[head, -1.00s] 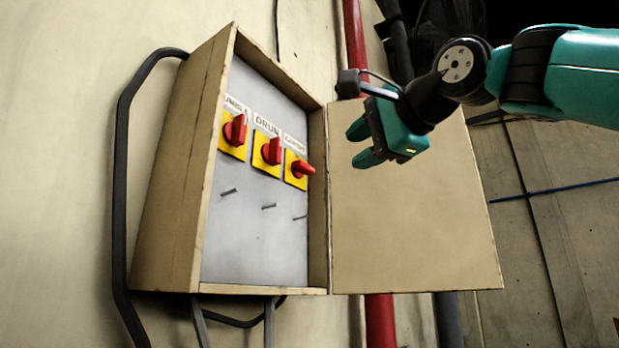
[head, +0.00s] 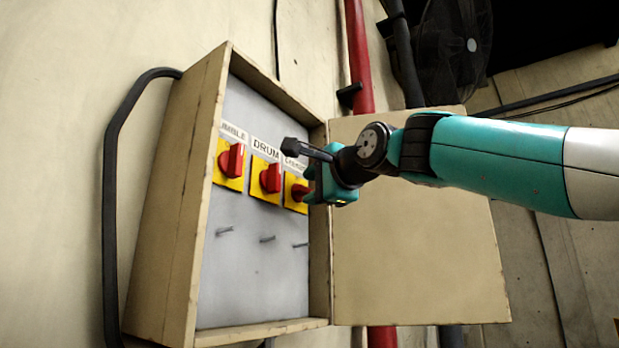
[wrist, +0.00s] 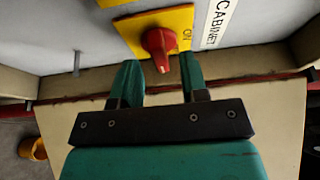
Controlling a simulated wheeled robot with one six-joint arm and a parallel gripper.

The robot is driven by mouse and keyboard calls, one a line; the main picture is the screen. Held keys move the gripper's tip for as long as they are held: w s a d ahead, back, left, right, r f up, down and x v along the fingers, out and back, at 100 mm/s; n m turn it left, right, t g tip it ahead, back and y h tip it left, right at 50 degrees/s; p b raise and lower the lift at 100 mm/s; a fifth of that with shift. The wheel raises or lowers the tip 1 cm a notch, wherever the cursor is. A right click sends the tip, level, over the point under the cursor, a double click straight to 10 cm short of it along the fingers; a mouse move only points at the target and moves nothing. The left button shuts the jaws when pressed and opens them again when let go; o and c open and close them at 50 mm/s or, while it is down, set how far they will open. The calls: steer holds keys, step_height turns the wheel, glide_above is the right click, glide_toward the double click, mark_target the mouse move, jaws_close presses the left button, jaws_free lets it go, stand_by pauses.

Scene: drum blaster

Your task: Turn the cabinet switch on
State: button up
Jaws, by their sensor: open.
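The cabinet switch is a red knob (head: 298,191) on a yellow plate (head: 290,203), the rightmost of three in the open box. In the wrist view its red handle (wrist: 158,45) points down toward my gripper, while the "ON" mark is to its right, beside the "CABINET" label (wrist: 220,22). My gripper (head: 308,189) is open at the switch and partly covers it and its label in the head view. In the wrist view the open fingertips (wrist: 160,64) are on either side of the handle's end, with visible gaps; no contact shows.
Two similar red switches, the left one (head: 231,160) and the "DRUM" one (head: 270,178), sit left of it. Metal pegs (head: 267,239) stick out below. The box's right wall and open door (head: 420,260) are close to my gripper and arm.

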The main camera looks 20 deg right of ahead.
steer(key=shift+x, duration=0.95)
steer(key=shift+c, duration=0.4)
jaws_close()
steer(key=shift+f+n, duration=0.15)
steer(key=shift+n, duration=0.15)
steer(key=shift+w+d+f+n+t+y+b, duration=0.1)
steer(key=shift+n+y+b, duration=1.35)
steer(key=shift+n, duration=2.2)
steer(key=shift+w+d+f+n+t+y+b, duration=0.1)
steer(key=shift+n+y+b, duration=1.35)
steer(key=shift+n, duration=2.15)
steer(key=shift+d+f+n+t+y+b, duration=0.1)
steer(key=shift+n+y+b, duration=1.35)
steer(key=shift+n, duration=2.2)
steer(key=shift+y, duration=0.25)
